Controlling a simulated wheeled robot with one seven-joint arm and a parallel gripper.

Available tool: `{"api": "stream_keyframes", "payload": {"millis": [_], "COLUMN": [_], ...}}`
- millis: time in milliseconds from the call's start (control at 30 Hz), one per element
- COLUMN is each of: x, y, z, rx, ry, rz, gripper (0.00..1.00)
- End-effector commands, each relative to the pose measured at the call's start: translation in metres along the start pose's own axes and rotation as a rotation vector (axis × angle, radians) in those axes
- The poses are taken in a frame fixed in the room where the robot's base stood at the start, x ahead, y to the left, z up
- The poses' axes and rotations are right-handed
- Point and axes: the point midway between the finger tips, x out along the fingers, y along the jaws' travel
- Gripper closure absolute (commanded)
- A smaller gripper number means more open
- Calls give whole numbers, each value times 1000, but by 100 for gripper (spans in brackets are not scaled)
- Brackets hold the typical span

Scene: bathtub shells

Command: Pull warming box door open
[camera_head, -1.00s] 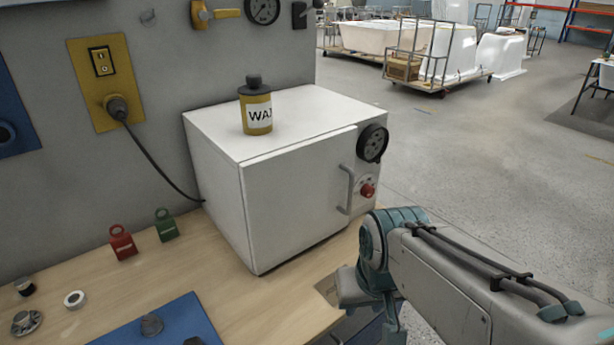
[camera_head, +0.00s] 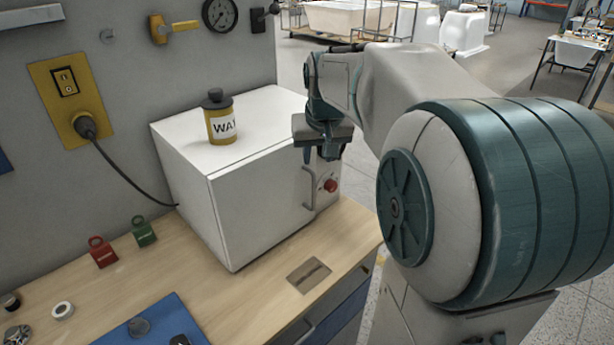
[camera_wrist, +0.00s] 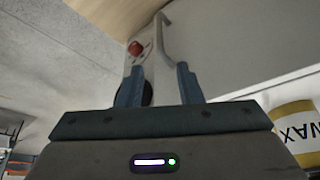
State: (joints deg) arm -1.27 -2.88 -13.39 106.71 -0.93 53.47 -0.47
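The white warming box (camera_head: 255,100) stands on the wooden bench with its door (camera_head: 255,205) closed. Its grey bar handle (camera_head: 309,187) is on the door's right side, beside a red knob (camera_head: 330,185). My gripper (camera_head: 328,152) is near the box's upper right front, above the handle, and hides the dial there. In the wrist view my gripper (camera_wrist: 160,68) has its two fingers apart with nothing held. The red knob (camera_wrist: 135,47) is beyond the left finger.
A yellow wax bottle (camera_head: 220,118) stands on top of the box. A power cord (camera_head: 135,180) runs from the wall outlet to behind it.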

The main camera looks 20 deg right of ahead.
Motion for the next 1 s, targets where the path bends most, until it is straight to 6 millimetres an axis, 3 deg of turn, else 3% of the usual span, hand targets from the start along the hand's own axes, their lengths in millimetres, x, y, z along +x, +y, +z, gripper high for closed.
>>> {"api": "stream_keyframes", "payload": {"millis": [500,700,1000], "x": [103,123,129], "y": [0,0,0], "z": [3,2,2], "rx": [0,0,0], "ry": [-7,-3,-2], "rz": [1,0,0], "gripper": [67,67,67]}}
